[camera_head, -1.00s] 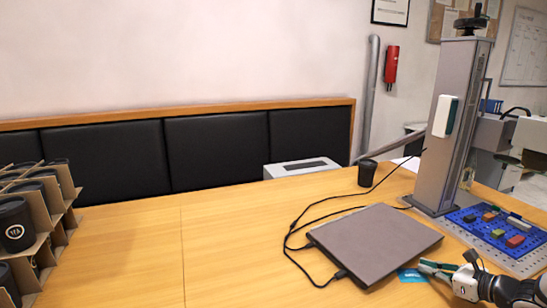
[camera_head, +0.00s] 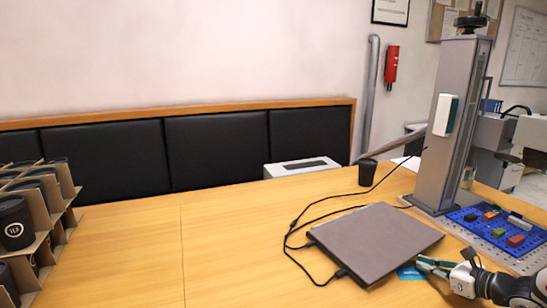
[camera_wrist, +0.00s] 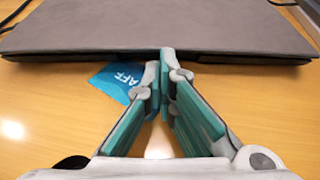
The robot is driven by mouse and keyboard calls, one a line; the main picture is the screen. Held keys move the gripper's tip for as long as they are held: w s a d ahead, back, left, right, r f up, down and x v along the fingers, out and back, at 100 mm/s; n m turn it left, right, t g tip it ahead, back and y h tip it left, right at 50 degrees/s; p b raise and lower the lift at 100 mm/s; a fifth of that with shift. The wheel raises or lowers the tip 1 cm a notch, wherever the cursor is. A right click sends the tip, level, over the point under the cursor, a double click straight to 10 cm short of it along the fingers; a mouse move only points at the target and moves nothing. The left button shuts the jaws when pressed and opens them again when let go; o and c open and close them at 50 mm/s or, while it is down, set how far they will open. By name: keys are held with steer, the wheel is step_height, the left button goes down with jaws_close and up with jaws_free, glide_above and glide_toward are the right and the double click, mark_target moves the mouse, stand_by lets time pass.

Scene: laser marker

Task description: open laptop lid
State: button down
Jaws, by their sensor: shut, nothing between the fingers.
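The laptop (camera_head: 375,240) is a flat grey-brown slab with its lid closed, lying on the wooden table in the head view. In the wrist view the laptop (camera_wrist: 150,27) fills the top, with its near edge facing me. My gripper (camera_head: 425,264) is at the laptop's near right edge in the head view. In the wrist view my gripper (camera_wrist: 160,62) has its teal-padded fingertips together at the middle of that edge. They hold nothing. I cannot tell whether the tips touch the laptop.
A blue card (camera_head: 408,273) lies on the table by the laptop's edge, under my gripper. Black cables run from the laptop's left side. A black cup (camera_head: 367,172) stands behind. The laser marker column (camera_head: 450,130) and its blue bed (camera_head: 490,228) are at right. The table's left middle is clear.

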mark_target(415, 270)
steer(key=shift+w+a+f+b, duration=0.3)
steer(key=shift+w+a+f, duration=0.05)
steer(key=shift+a+f, duration=0.25)
steer(key=shift+w+a+f+b, duration=0.25)
steer(key=shift+w+a+f, duration=0.1)
steer(key=shift+a+f, duration=0.2)
steer(key=shift+f, duration=0.25)
steer(key=shift+w+r+p, duration=0.2)
steer(key=shift+r+p, duration=0.25)
steer(key=shift+r, duration=0.3)
stand_by(0.5)
steer(key=shift+w+a+r+p, duration=0.1)
steer(key=shift+r+p, duration=0.15)
steer(key=shift+r, duration=0.1)
steer(key=shift+w+a+r+p, duration=0.1)
steer(key=shift+r+p, duration=0.1)
steer(key=shift+r, duration=0.15)
steer(key=shift+w+d+r+p, duration=0.1)
steer(key=shift+d+r+p, duration=0.25)
steer(key=shift+r, duration=0.3)
steer(key=shift+r, duration=0.15)
steer(key=shift+w+a+r+p, duration=0.1)
steer(key=shift+w+r+p, duration=0.15)
steer(key=shift+r+p, duration=0.4)
steer(key=shift+w+a+r+p, duration=0.1)
steer(key=shift+w+r+p, duration=0.15)
steer(key=shift+r, duration=0.7)
steer(key=shift+w+a+r+p, duration=0.1)
steer(key=shift+w+r+p, duration=0.1)
steer(key=shift+r+p, duration=0.45)
